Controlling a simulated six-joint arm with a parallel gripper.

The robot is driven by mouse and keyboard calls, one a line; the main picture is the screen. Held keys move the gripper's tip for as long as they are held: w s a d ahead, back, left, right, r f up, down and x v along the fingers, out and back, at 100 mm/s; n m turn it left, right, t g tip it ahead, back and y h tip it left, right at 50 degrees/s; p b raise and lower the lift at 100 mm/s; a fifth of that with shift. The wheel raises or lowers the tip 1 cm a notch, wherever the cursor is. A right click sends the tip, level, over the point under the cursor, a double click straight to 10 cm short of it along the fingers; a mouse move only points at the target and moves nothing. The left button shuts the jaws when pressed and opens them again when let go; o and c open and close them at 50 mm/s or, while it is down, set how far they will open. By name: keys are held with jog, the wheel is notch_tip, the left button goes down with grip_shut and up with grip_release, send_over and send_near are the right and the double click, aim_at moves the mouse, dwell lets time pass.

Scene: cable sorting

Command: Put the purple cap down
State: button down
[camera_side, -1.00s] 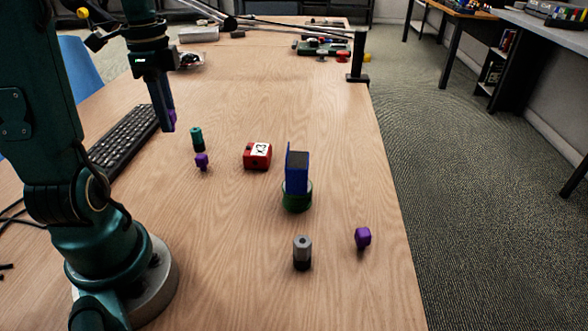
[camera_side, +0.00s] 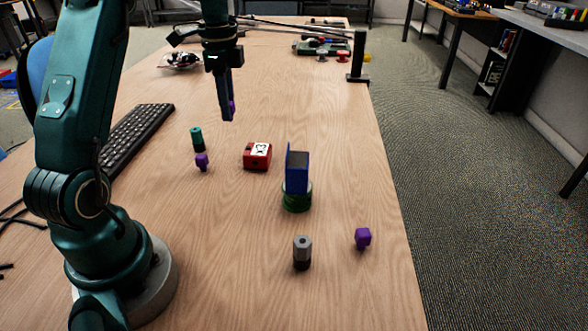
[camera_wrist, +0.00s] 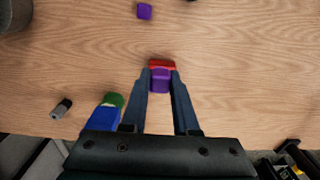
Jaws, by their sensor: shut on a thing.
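My gripper (camera_side: 227,117) is shut on the purple cap (camera_wrist: 160,81), which sits between the two fingertips in the wrist view. In the side view only a sliver of the held cap (camera_side: 232,106) shows beside the fingers. The gripper hangs above the wooden table, up and left of the red box. The red box (camera_wrist: 162,65) lies just past the held cap in the wrist view, and on the table in the side view (camera_side: 257,156). Two other purple pieces stand on the table, one at left (camera_side: 202,161) and one at front right (camera_side: 363,238).
A teal and black cylinder (camera_side: 197,139) stands beside the left purple piece. A blue block (camera_side: 297,170) stands on a green round base (camera_side: 296,202). A grey and black cylinder (camera_side: 302,252) is in front. A keyboard (camera_side: 133,138) lies at left. The table's right half is mostly clear.

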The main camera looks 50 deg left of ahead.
jog(key=w+d+f, duration=0.1)
jog(key=w, duration=0.1)
jog(key=w+d+f, duration=0.2)
jog(key=shift+f, duration=2.1)
jog(key=shift+f, duration=0.15)
jog(key=c, duration=0.7)
grip_release()
